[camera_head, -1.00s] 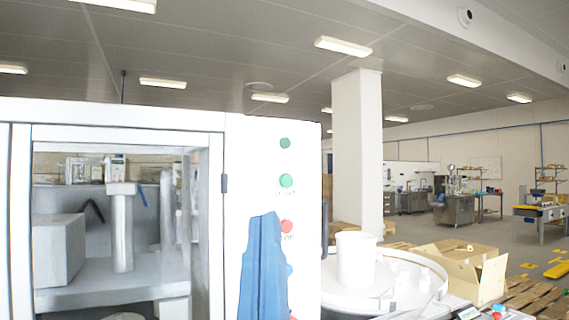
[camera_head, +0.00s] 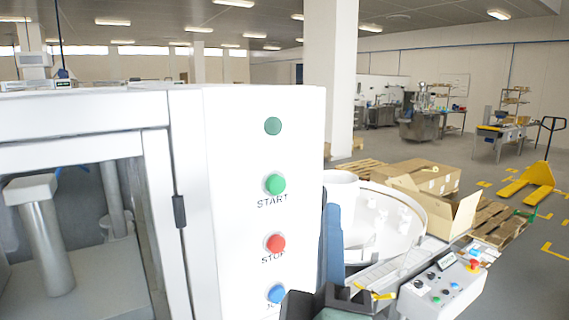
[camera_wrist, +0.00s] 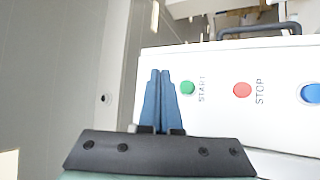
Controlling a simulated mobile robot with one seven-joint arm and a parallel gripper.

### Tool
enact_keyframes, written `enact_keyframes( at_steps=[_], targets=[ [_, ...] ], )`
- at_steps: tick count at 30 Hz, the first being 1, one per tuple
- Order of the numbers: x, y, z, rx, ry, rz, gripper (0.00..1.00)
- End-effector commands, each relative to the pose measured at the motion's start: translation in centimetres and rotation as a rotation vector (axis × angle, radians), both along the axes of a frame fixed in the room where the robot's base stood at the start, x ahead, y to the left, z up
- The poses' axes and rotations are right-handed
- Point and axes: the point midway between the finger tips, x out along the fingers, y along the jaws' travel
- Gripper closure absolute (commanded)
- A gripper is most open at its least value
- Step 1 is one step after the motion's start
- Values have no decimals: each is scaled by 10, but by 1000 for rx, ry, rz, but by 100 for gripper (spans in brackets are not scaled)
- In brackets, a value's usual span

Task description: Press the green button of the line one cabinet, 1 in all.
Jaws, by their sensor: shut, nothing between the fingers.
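The white cabinet (camera_head: 235,225) stands close in front of me in the head view. Its panel carries a green button (camera_head: 275,184) labelled START, with a dark green round light or button (camera_head: 273,126) above it. A red STOP button (camera_head: 274,243) and a blue button (camera_head: 277,294) sit below. My gripper (camera_head: 333,208) has its blue fingers up just right of the panel, apart from the green button. In the wrist view, my shut, empty gripper (camera_wrist: 160,73) points towards the panel, its tips just left of the green button (camera_wrist: 187,88). Their distance from the panel's surface is unclear.
A glazed opening with metal posts (camera_head: 45,240) takes up the cabinet's left side. Right of the panel are a white round table (camera_head: 408,235), a second control box (camera_head: 440,290) and a cardboard box (camera_head: 425,178). A dark handle (camera_wrist: 258,30) sticks out beyond the STOP button.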

Motion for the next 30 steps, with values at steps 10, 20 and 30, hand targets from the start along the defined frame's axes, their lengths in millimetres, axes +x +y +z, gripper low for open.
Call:
enact_keyframes(
  at_steps=[10, 20, 30],
  targets=[
    [1, 0, -1, -2, 0, -1, 100],
    [25, 19, 0, -2, -1, 3, 100],
    [61, 45, -2, 0, -1, 2, 100]
  ],
)
